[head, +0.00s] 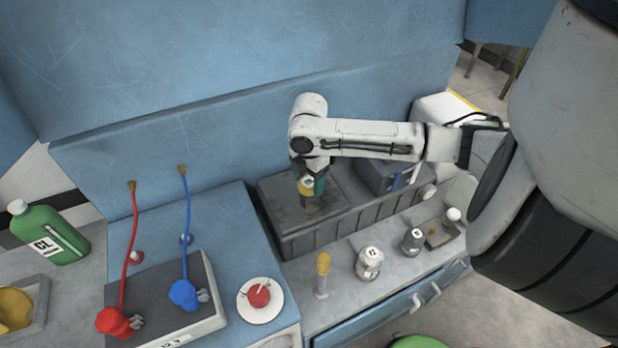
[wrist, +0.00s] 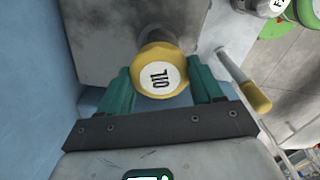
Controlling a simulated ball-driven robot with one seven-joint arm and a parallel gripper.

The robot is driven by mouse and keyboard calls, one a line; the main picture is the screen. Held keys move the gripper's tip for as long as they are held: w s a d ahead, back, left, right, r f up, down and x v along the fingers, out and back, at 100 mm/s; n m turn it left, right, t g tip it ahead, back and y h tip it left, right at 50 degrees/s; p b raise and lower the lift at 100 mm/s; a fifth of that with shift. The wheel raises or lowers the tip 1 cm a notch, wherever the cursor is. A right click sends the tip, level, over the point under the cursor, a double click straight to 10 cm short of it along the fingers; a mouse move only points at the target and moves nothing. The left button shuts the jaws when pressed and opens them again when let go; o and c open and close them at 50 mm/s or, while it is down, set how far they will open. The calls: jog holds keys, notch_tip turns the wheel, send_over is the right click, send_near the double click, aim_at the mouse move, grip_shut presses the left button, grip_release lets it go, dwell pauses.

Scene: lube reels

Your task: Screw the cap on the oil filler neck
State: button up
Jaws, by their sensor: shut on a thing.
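The yellow cap (wrist: 160,70), with a white disc marked OIL, sits between the teal fingers of my gripper (wrist: 162,84) in the wrist view. In the head view the neck stands on the dark grey box, partly hidden by my gripper.
The grey box (head: 290,222) stands against a blue wall (head: 225,145). Red (head: 130,235) and blue (head: 187,225) hoses hang at left.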

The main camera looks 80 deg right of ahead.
jog(key=shift+r, duration=0.1)
jog(key=shift+r+m+p, duration=0.1)
jog(key=shift+m+p, duration=0.45)
jog(key=shift+m, duration=0.05)
jog(key=shift+m+p, duration=0.35)
jog(key=shift+m, duration=0.25)
jog(key=shift+f+m, duration=0.25)
jog(key=shift+m, duration=1.05)
jog(key=shift+m, duration=0.8)
jog(key=m, duration=0.3)
jog(key=shift+m, duration=0.3)
